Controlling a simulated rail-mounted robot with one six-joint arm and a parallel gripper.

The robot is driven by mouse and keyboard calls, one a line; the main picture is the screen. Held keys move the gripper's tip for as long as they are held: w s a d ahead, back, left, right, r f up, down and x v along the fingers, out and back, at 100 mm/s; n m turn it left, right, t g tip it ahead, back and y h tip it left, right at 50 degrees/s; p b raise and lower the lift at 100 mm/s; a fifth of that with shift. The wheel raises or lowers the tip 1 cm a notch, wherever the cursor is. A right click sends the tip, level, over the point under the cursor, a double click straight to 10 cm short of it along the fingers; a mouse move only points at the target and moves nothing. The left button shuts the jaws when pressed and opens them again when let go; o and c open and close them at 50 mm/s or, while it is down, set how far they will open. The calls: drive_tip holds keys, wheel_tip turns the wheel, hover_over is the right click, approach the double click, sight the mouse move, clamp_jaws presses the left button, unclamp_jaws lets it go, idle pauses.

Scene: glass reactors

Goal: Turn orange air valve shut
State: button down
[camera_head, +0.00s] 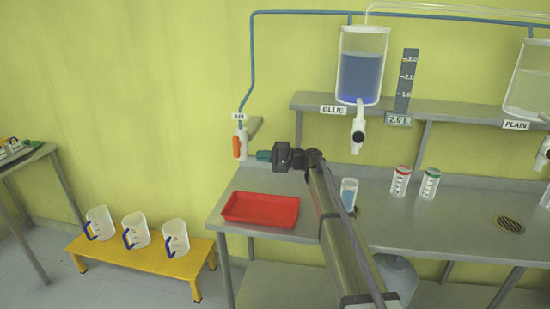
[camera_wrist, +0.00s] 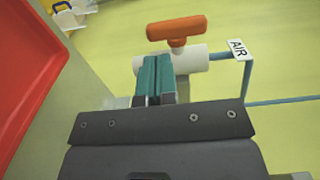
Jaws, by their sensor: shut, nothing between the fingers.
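The orange air valve handle (camera_head: 236,146) sits on a white valve body (camera_head: 243,133) under the "AIR" label (camera_head: 239,116), at the left end of the bench. In the head view the handle hangs upright, along the pipe. In the wrist view the orange handle (camera_wrist: 177,28) lies across the top of the white body (camera_wrist: 199,61). My gripper (camera_head: 262,156) has teal fingers and is just right of the valve. In the wrist view its fingers (camera_wrist: 155,62) are together and empty, close to the valve body and below the handle. I cannot tell whether they touch it.
A red tray (camera_head: 261,222) lies on the bench below my gripper. A blue pipe (camera_head: 252,60) runs up from the valve to the blue vessel (camera_head: 361,68). A beaker (camera_head: 349,192) and two capped bottles stand right of my arm. Several jugs stand on a yellow bench (camera_head: 150,258).

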sight(239, 154)
drive_tip(key=x, duration=0.6)
drive_tip(key=shift+w+f+b, duration=0.1)
drive_tip(key=shift+f+b, duration=0.1)
drive_tip(key=shift+b, duration=0.35)
